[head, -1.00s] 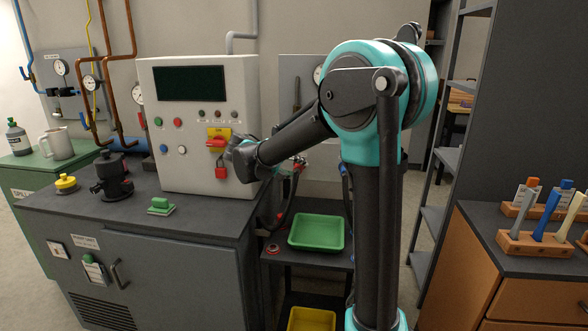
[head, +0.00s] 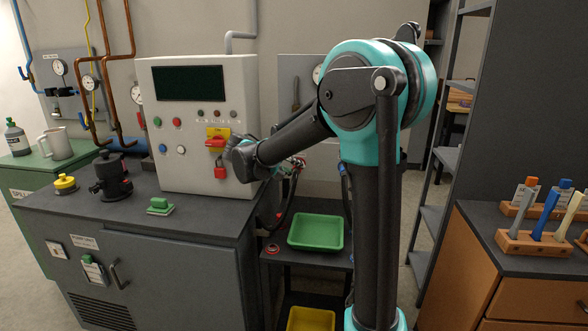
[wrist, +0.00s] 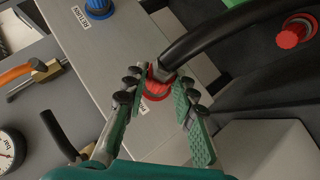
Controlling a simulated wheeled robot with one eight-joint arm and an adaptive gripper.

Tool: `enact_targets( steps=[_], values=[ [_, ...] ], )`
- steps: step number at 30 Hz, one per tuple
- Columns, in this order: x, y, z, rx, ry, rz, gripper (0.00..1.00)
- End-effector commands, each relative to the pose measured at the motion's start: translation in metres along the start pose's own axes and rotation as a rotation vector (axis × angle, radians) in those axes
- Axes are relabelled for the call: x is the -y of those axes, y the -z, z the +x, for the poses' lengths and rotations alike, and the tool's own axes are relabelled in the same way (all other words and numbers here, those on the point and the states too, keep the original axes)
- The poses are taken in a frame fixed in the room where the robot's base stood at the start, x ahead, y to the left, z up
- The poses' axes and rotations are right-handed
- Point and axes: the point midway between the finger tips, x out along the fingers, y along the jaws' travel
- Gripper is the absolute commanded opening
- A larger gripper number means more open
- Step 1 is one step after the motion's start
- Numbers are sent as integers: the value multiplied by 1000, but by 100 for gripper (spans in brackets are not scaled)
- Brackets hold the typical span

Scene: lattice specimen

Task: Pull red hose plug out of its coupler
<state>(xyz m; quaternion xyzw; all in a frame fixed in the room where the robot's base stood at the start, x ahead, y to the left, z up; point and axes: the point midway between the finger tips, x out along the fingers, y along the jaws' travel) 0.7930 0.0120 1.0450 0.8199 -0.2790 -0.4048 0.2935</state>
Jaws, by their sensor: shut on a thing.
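The red hose plug (wrist: 160,74) is in the middle of the wrist view, at the end of a black hose (wrist: 215,36) that runs off to the upper right. A red ring, apparently the coupler (wrist: 157,94), shows right by it against the grey panel. I cannot tell whether there is a gap between them. My gripper (wrist: 160,84) has one finger on each side of the plug and is shut on it. In the head view, my wrist hides most of the gripper; a bit of red (head: 299,162) and the black hose (head: 288,205) show beyond it.
A blue coupler (wrist: 98,7) labelled RETURN is on the same panel. A green tray (head: 316,232) stands on a low shelf below. The control box (head: 203,125) stands close left of my wrist.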

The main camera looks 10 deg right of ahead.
Motion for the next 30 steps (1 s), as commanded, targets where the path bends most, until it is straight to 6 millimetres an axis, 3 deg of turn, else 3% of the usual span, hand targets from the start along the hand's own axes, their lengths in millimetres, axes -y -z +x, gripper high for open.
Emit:
enact_targets(
  steps=[30],
  values=[
    [0,-7,-7,0,0,0,1]
  ],
)
